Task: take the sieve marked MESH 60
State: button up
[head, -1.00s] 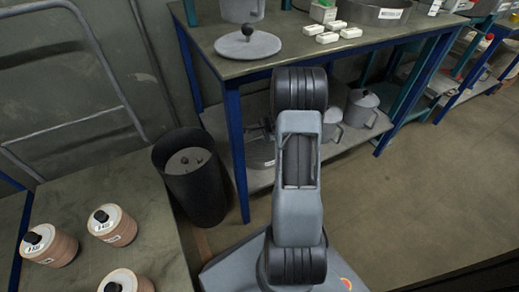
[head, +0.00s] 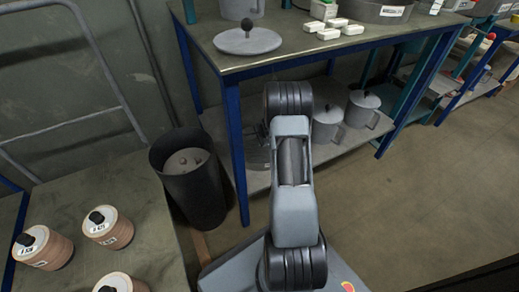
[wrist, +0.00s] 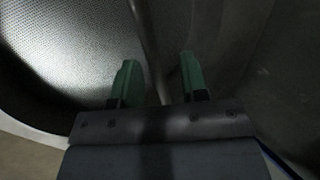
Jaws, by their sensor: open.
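In the wrist view my gripper (wrist: 157,62) shows as two green fingers, open and apart. A round sieve with a fine pale mesh (wrist: 65,40) fills the left of that view. Its thin grey wall (wrist: 143,30) runs down between the two fingers, with space visible on either side. No marking on this sieve shows, so I cannot tell its mesh number. In the head view my arm hides the gripper. A grey round thing (head: 258,152) on the lower shelf is partly hidden behind my arm.
A workbench (head: 225,68) on blue legs holds a grey lid (head: 247,42), small white blocks (head: 328,34) and a labelled round pan (head: 383,14). Two lidded pots (head: 361,110) stand on the lower shelf. A dark bin (head: 190,185) stands left. The floor at right is clear.

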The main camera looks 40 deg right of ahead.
jog(key=shift+c, duration=0.4)
grip_shut()
